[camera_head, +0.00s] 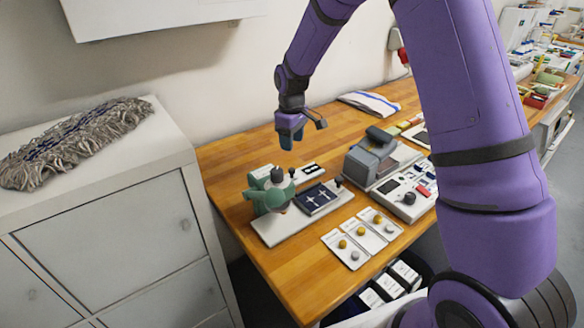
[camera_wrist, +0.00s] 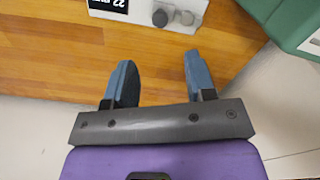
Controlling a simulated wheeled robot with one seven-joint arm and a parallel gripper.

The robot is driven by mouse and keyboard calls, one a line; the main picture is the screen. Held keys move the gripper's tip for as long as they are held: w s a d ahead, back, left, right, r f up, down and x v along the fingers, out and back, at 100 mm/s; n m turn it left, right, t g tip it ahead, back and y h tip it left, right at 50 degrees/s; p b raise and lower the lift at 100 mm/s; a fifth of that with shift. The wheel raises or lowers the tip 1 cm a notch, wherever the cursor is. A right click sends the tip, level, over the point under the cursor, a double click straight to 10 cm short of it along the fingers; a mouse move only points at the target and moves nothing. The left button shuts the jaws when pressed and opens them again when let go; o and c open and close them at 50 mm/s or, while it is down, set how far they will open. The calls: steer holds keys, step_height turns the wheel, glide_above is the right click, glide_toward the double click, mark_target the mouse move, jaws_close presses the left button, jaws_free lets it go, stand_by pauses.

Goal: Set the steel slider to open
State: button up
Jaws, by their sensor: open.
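My gripper (camera_head: 290,140) is open and empty, above the back left part of the wooden bench. In the wrist view, its two blue-grey fingers (camera_wrist: 159,78) are spread over bare wood.
A green device (camera_head: 268,196) stands on a white base beside a dark panel (camera_head: 318,198). White cards with yellow and grey knobs (camera_head: 345,243) lie in front. A grey machine (camera_head: 370,158) stands right. A striped cloth (camera_head: 370,103) lies behind. A mop head (camera_head: 75,142) lies on a cabinet.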

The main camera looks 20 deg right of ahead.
mark_target(292, 169)
step_height(292, 169, down, 10)
steer(key=shift+f, duration=0.15)
stand_by(0.3)
steer(key=shift+c, duration=0.4)
